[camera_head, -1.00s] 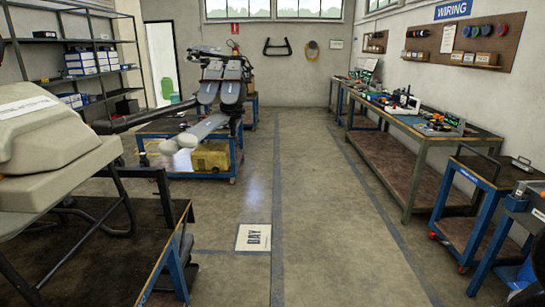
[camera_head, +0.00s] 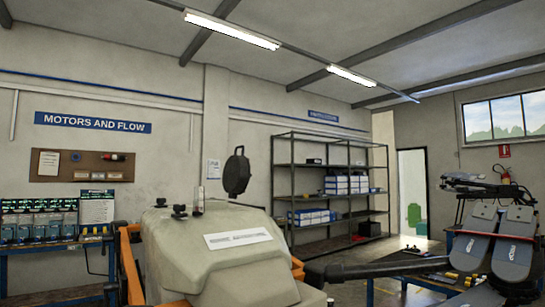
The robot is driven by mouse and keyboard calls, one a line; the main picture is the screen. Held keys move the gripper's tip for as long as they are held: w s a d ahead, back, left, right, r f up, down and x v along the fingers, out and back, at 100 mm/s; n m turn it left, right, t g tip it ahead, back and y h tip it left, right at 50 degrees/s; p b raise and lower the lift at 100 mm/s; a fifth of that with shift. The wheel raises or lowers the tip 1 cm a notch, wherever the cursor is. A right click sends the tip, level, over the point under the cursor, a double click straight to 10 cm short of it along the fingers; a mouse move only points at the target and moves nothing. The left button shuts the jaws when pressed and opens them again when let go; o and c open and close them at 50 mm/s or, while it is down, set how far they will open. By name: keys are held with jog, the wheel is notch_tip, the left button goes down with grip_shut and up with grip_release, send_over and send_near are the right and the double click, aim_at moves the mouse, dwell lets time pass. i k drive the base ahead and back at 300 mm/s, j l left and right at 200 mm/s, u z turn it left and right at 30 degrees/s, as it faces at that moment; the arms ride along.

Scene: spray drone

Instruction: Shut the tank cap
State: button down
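A large beige tank-like body (camera_head: 215,255) with a white label (camera_head: 238,240) fills the lower middle of the head view. Small black knobs (camera_head: 180,211) stand on its top left. A thin upright piece (camera_head: 198,200) rises beside them. My gripper is not in view.
A dark arm (camera_head: 375,269) reaches right from the beige body. Folded grey drone arms (camera_head: 490,245) stand at right. An orange frame (camera_head: 130,265) flanks the body. Metal shelves (camera_head: 330,180) and a bench with blue devices (camera_head: 50,235) line the wall.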

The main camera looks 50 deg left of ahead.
aim_at(236, 175)
jog(key=i+u, duration=0.35)
jog(key=i+l+u, duration=0.15)
jog(key=i+u, duration=0.15)
jog(key=i, duration=0.2)
jog(key=i+l+u, duration=0.35)
jog(key=i+j, duration=0.1)
